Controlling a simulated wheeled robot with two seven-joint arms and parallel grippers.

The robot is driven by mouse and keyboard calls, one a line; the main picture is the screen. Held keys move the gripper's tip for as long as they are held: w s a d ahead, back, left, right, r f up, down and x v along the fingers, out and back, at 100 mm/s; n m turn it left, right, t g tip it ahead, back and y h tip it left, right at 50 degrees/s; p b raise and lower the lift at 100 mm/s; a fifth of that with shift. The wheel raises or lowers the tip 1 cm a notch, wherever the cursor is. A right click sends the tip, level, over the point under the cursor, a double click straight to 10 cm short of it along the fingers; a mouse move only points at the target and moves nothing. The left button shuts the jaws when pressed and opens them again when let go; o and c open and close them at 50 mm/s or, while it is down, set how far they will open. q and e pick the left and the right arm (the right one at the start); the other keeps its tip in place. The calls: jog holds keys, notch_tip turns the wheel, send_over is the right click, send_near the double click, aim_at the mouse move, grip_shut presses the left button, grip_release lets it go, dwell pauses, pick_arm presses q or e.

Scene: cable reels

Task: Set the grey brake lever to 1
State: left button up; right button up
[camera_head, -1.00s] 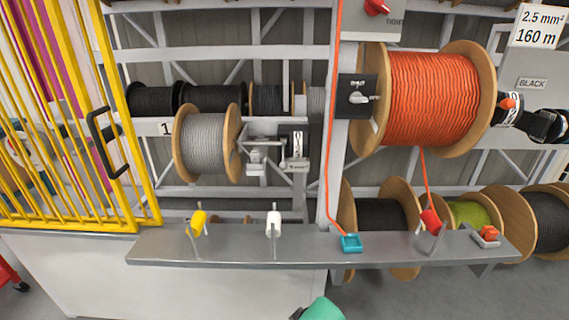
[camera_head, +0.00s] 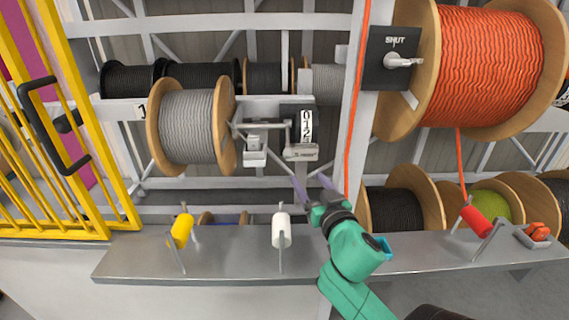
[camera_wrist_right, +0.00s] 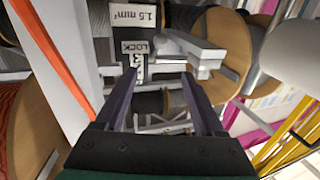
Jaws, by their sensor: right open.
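Beside the grey cable reel (camera_head: 188,126) in the head view is a dark plate with a white number scale (camera_head: 306,125). A grey metal bar (camera_head: 300,152), which appears to be the brake lever, sits at the plate's lower end. Which number it marks is not clear to me. My right gripper (camera_head: 313,184) is open and empty just below it, fingers pointing up toward it. In the right wrist view, the gripper (camera_wrist_right: 159,80) has a LOCK label (camera_wrist_right: 135,47) and grey bracket parts (camera_wrist_right: 195,48) beyond its fingertips. My left gripper is not in view.
An orange cable (camera_head: 355,120) runs down beside the post. A big orange reel (camera_head: 490,68) is at right, a yellow gate (camera_head: 85,190) at left.

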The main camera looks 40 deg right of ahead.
aim_at(290, 157)
jog(key=x, duration=0.5)
jog(key=f+x, duration=0.1)
jog(key=x, duration=0.9)
jog(key=shift+w+f+p, duration=0.1)
jog(key=shift+f+p, duration=0.05)
jog(key=shift+p, duration=0.25)
grip_shut()
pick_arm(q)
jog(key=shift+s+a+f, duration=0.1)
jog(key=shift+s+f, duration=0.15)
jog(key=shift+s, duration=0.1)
